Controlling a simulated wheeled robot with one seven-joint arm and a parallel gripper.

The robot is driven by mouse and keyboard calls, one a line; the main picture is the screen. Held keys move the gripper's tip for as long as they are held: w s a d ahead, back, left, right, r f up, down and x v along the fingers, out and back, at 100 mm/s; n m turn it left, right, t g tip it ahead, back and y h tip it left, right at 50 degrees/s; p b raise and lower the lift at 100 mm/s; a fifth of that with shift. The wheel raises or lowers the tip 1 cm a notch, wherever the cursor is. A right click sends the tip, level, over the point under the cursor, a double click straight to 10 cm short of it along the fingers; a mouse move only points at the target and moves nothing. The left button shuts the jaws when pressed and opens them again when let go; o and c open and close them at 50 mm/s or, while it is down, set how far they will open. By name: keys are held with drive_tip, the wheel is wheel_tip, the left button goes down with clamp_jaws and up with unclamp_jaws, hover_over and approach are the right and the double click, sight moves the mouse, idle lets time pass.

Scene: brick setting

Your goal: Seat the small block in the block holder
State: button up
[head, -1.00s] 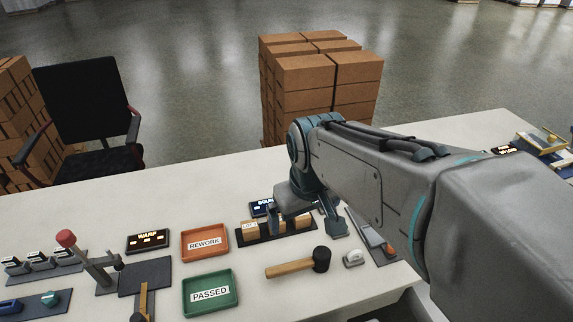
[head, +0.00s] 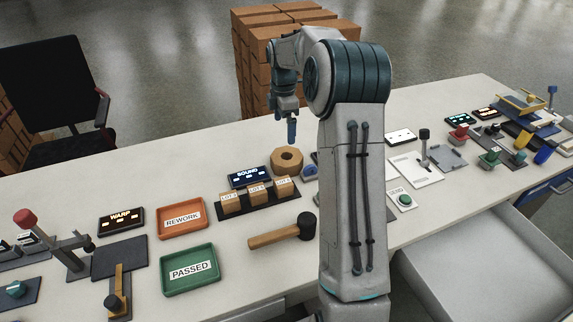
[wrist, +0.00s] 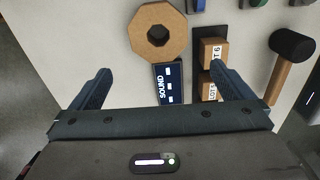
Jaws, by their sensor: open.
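Three small tan blocks (head: 256,190) with lot labels stand in a row on a dark rack (head: 283,208) in the head view. The wrist view shows two of them, a far block (wrist: 208,50) and a nearer one (wrist: 206,84). A tan octagonal piece with a round hole (head: 275,167) lies just behind the rack, and also shows in the wrist view (wrist: 177,18). I cannot tell for sure which of these is the block holder. My gripper (head: 290,130) is raised above the table by the octagonal piece. In the wrist view, its fingers (wrist: 160,82) are apart with nothing held.
A SOUND display (head: 249,176) stands behind the rack, and a mallet (head: 280,234) lies in front. Orange REWORK (head: 182,233) and green PASSED (head: 161,268) trays are to the left. Several fixtures crowd the right end. An open drawer (head: 480,265) juts out at front right.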

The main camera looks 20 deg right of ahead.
drive_tip(key=f, duration=0.1)
hover_over(287, 158)
drive_tip(key=s+a, duration=0.1)
drive_tip(key=s, duration=0.1)
drive_tip(key=f, duration=0.8)
drive_tip(key=shift+w+a, duration=0.15)
drive_tip(key=shift+w, duration=0.05)
drive_tip(key=f, duration=0.5)
drive_tip(key=shift+s+d+f, duration=0.1)
drive_tip(key=shift+d+f, duration=0.1)
drive_tip(key=shift+f, duration=0.05)
drive_tip(key=c, duration=1.1)
drive_tip(key=shift+r, duration=0.15)
